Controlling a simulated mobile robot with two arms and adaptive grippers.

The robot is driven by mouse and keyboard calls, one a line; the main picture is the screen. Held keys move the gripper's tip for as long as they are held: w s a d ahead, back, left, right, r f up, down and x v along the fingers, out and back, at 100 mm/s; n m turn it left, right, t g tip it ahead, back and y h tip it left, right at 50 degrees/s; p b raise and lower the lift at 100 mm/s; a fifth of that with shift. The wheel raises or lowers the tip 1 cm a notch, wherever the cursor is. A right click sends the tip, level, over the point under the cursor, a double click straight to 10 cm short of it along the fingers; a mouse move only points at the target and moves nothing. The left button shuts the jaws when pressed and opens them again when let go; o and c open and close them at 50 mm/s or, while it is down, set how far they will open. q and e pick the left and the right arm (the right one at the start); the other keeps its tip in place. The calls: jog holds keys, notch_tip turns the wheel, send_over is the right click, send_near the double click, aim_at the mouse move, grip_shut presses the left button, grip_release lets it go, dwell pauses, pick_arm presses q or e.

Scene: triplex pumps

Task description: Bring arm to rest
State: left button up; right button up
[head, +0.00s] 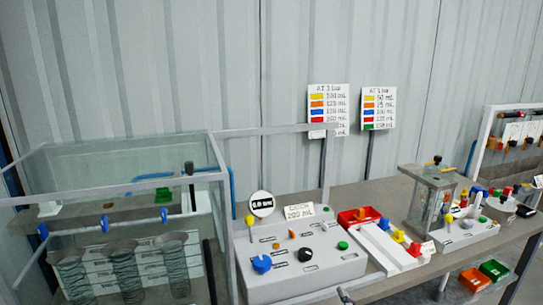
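Neither of my arms nor grippers can be made out in the head view. A small grey metal piece (345,296) shows at the bottom edge, in front of the bench; I cannot tell what it belongs to. The workbench (385,284) runs from the left to the right, with pump equipment on it.
A glass tank (120,175) with blue valves stands at the left. A grey control box (300,262) with coloured knobs sits mid-bench. Right of it are a red tray (348,219), a clear-walled pump unit (428,205) and small parts. Orange (474,280) and green bins (494,269) sit lower right.

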jog(key=s+d+f+m+g, duration=0.2)
jog(key=s+f+m+g, duration=0.15)
jog(key=s, duration=0.65)
jog(key=s+d+f+m+g, duration=0.2)
jog(key=s+f+g, duration=0.3)
jog(key=s, duration=0.5)
jog(key=s+d+f+m+g, duration=0.25)
jog(key=s+f+g, duration=0.2)
jog(key=s, duration=0.55)
notch_tip(320, 180, down, 28)
jog(key=s, duration=0.2)
jog(key=s+d+f+g, duration=0.2)
jog(key=s+f, duration=1.2)
jog(key=s, duration=0.1)
jog(key=shift+s+d+f, duration=0.35)
jog(key=shift+d+f, duration=0.05)
